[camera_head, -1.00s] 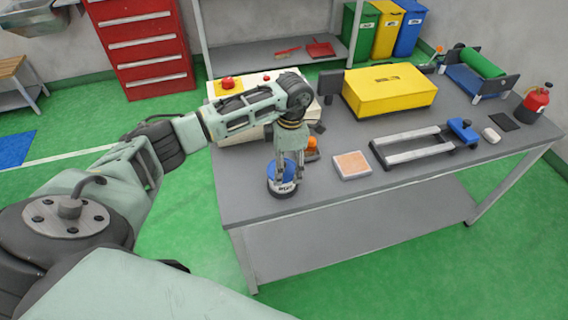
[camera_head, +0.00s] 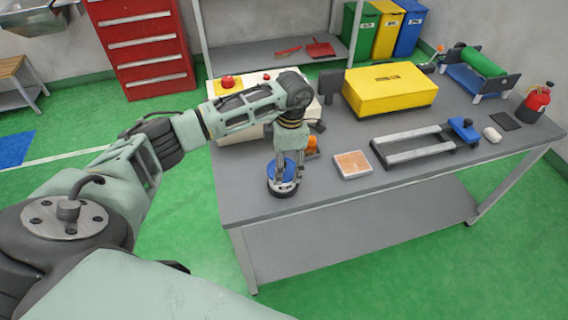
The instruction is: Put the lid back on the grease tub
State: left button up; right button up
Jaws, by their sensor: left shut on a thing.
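The grease tub (camera_head: 283,191) stands near the front left edge of the grey workbench, with a pale band low on its side. My left gripper (camera_head: 286,178) points down over it and is shut on the blue lid (camera_head: 276,174). The lid is right over the tub and hides its opening. I cannot tell whether the lid rests fully on the rim or sits a little above it. The fingers hide part of the lid. My right gripper is not in view.
A tan-topped square block (camera_head: 353,164) lies right of the tub on the workbench (camera_head: 320,192). An orange item (camera_head: 312,146) and a white box with a red button (camera_head: 228,83) are behind. A yellow case (camera_head: 390,90) and a metal frame (camera_head: 410,146) stand farther right.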

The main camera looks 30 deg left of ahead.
pick_arm(q)
jog(key=o, duration=1.1)
jog(key=shift+o, duration=1.2)
jog(key=shift+r+p, duration=2.2)
jog(key=shift+r, duration=1.35)
jog(key=shift+c, duration=0.3)
